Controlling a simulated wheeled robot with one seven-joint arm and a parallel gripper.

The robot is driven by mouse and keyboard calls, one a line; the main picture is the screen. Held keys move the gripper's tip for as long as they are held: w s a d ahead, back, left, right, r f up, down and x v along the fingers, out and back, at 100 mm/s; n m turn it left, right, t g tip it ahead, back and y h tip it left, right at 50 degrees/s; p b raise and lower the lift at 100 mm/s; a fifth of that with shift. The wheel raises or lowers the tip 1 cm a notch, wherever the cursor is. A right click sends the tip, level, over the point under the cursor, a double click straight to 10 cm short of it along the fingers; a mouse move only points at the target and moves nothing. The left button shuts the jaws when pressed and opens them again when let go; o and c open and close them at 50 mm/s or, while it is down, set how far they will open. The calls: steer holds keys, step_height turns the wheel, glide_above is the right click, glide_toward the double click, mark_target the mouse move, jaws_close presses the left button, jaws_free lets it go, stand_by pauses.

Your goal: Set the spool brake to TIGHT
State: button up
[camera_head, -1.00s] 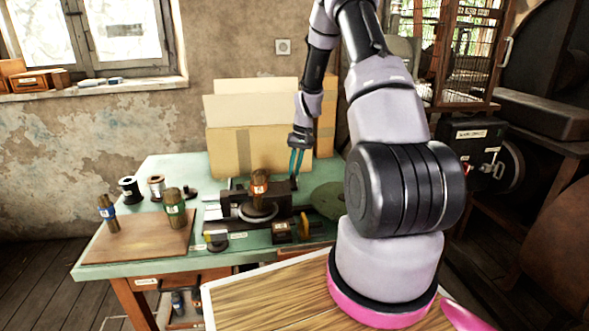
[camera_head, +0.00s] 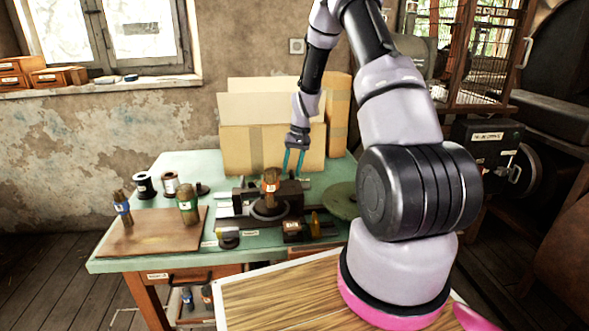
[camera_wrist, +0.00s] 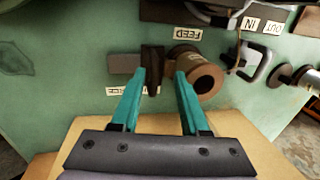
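My gripper (camera_head: 293,162) hangs over the back of the green bench, behind the press and in front of the cardboard boxes. In the wrist view my gripper (camera_wrist: 160,75) has its two teal fingers apart, pointing at the bench. A brown hollow spool (camera_wrist: 200,77) lies beside the right fingertip, near a FEED label (camera_wrist: 174,56). A dark upright piece (camera_wrist: 152,68), possibly the brake lever, stands between the fingertips, close to the left one. I cannot tell whether they touch. A label by the left finger (camera_wrist: 125,91) is partly covered and unreadable. The brake's setting cannot be read.
The press (camera_head: 270,205) stands mid-bench with a brown labelled piece (camera_head: 271,182) on it. Cardboard boxes (camera_head: 272,150) stand close behind my gripper. A metal handle (camera_wrist: 262,62) is near IN and OUT labels.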

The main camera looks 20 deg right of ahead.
steer(key=shift+d+r, duration=0.25)
steer(key=shift+r, duration=0.2)
step_height(320, 180, up, 10)
steer(key=d, duration=0.1)
steer(key=shift+s+d+f, duration=0.15)
steer(key=shift+s+d, duration=0.1)
steer(key=shift+d, duration=0.15)
